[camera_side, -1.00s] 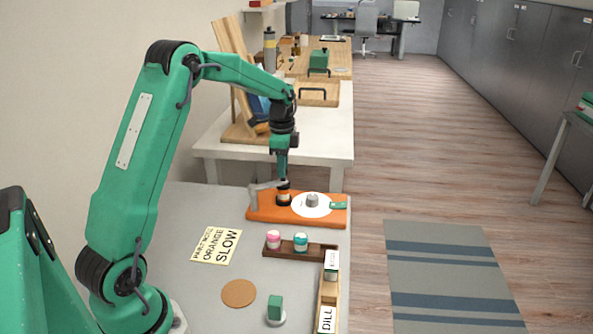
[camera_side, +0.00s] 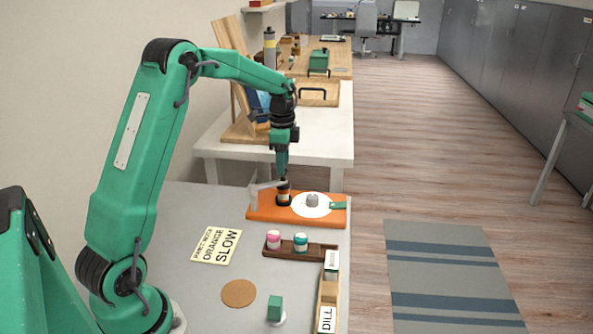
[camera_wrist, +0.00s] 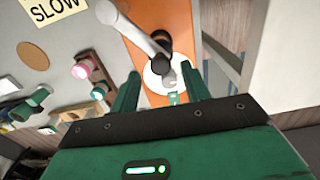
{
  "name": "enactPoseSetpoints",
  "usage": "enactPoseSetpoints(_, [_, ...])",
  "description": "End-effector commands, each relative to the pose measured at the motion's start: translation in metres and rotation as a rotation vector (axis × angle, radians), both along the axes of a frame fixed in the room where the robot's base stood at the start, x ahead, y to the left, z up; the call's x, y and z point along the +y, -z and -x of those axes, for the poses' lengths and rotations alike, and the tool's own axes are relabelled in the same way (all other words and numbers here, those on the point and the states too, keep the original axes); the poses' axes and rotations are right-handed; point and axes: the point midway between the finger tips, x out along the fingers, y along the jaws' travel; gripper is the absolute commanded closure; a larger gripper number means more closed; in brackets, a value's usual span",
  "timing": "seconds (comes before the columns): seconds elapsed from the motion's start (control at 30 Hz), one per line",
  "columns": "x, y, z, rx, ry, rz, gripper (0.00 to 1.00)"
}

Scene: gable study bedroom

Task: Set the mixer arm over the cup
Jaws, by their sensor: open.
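The mixer stands on an orange base (camera_side: 330,220) at the far end of the grey table. Its grey mixer arm (camera_side: 264,187) sits on a dark post and points left, away from the white disc (camera_side: 318,206). A small grey cup (camera_side: 312,200) stands on that disc. In the wrist view the mixer arm (camera_wrist: 132,27) runs to the upper left from the dark post. My gripper (camera_side: 282,182) hangs upright above the post side of the base. In the wrist view my gripper (camera_wrist: 159,72) is open and empty, its fingers on either side of the disc area.
A dark wooden rack (camera_side: 318,250) with pink-topped and teal-topped jars stands nearer. A sign (camera_side: 217,246) reading "ORANGE SLOW", a cork disc (camera_side: 238,293), a green block (camera_side: 275,308) and a tray with a DILL card (camera_side: 327,320) lie closer. A white table (camera_side: 320,130) stands behind.

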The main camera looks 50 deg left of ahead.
Motion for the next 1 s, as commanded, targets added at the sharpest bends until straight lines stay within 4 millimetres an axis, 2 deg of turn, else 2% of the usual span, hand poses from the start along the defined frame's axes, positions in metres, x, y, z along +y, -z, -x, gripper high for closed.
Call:
enactPoseSetpoints(0.43, [0.0, -0.055, -0.001, -0.003, 0.002, -0.001, 0.53])
enactPoseSetpoints(0.6, [-0.001, -0.062, 0.0, -0.001, 0.002, -0.001, 0.53])
enactPoseSetpoints(1.0, [-0.002, -0.064, 0.001, -0.003, -0.001, -0.001, 0.53])
